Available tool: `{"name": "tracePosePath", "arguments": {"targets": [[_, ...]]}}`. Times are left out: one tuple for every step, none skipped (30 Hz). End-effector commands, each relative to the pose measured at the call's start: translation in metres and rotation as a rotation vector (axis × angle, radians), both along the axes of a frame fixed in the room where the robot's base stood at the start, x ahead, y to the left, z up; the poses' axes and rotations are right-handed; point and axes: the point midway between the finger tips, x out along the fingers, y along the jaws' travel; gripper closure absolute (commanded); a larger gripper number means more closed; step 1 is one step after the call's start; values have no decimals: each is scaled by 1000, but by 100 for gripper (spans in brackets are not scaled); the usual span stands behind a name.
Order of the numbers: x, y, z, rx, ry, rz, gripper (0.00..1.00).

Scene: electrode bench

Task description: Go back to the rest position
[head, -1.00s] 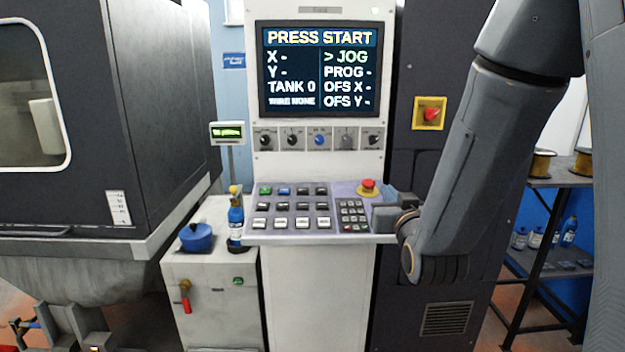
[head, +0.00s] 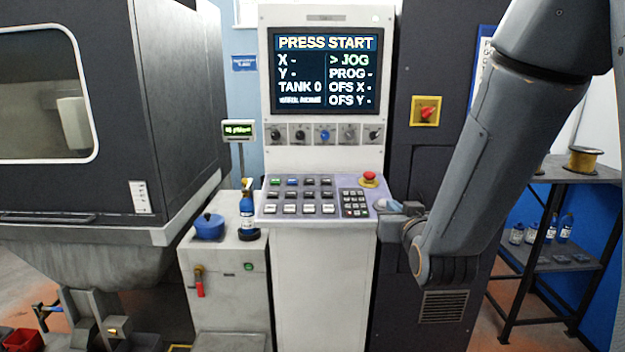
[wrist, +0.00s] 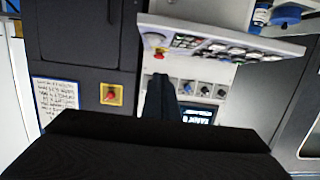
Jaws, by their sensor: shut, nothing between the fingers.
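My arm comes in from the upper right of the head view and bends at a joint low on the right. In the wrist view a dark finger shape (wrist: 161,98) points toward the panel, which appears upside down.
The console screen (head: 325,70) reads PRESS START. A red emergency button (head: 369,179) sits near my gripper. A blue bottle (head: 246,212) and a blue-lidded pot (head: 208,228) stand left on a cabinet. A dark shelf rack (head: 555,262) stands at the right.

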Motion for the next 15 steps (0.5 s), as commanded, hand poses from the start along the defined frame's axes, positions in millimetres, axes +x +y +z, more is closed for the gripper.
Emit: {"name": "tracePosePath", "arguments": {"targets": [[-1, 0, -5, 0, 27, 0, 100], [-2, 0, -9, 0, 45, 0, 100], [-4, -1, -14, 0, 73, 0, 100], [-5, -1, -18, -1, 95, -1, 100], [-7, -1, -23, 0, 118, -1, 100], [-9, -1, -29, 0, 151, -1, 100], [-12, -2, -34, 0, 178, -1, 100], [-14, -2, -39, 0, 206, -2, 100], [-18, -2, -47, -1, 246, -2, 100], [-22, -2, -53, 0, 280, -2, 100], [-26, -3, -59, 0, 316, -2, 100], [-33, -3, -68, 0, 369, -2, 100], [-39, -3, -75, 0, 413, -2, 100], [-46, -3, -83, -1, 463, -2, 100], [-57, -3, -93, 0, 531, -2, 100]]}}
